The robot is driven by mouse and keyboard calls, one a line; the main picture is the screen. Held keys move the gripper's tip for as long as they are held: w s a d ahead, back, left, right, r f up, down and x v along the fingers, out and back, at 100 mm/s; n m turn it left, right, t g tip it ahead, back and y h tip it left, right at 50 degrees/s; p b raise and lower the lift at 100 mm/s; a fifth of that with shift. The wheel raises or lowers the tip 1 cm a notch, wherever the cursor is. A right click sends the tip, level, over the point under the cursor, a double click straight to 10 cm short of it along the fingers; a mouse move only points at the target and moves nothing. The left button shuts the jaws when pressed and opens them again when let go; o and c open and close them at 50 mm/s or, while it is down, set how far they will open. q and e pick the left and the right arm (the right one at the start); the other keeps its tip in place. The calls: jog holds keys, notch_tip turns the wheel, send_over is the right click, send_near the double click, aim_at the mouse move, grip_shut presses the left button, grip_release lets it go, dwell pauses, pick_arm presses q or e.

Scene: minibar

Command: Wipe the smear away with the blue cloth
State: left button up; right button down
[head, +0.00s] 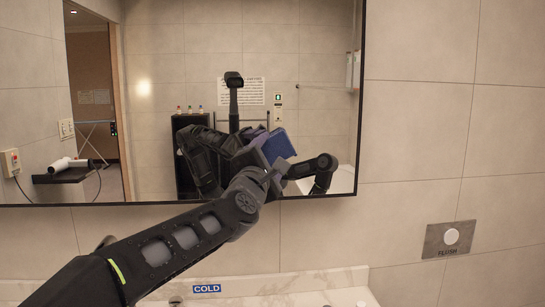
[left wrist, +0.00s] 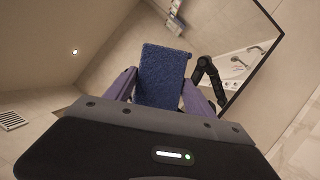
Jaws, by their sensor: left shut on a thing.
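The blue cloth (left wrist: 163,62) shows in the left wrist view as a flat, textured square between the two purple fingers of my left gripper (left wrist: 158,88), which is shut on it. In the head view my left arm reaches up from the lower left to the mirror (head: 180,60). The blue cloth (head: 279,146) and the purple fingers of my left gripper (head: 262,141) show there before the mirror, partly overlapping my reflection. I cannot tell whether the cloth touches the glass. I make out no smear in either view. My right gripper is not directly in view.
The mirror has a thin dark frame and reflects my head, arms, a doorway and a hair dryer (head: 72,164) on a shelf. Below is a pale marble counter (head: 275,284) with a COLD label (head: 207,288). A flush plate (head: 448,239) is on the tiled wall at right.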

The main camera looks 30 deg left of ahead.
pick_arm(q)
jog(key=s+a+b, duration=0.2)
jog(key=a, duration=0.1)
jog(key=shift+s, duration=0.1)
dwell(0.3)
jog(key=s+a+b, duration=0.2)
jog(key=b, duration=0.1)
jog(key=shift+s+a, duration=0.1)
jog(key=shift+a, duration=0.2)
dwell(0.3)
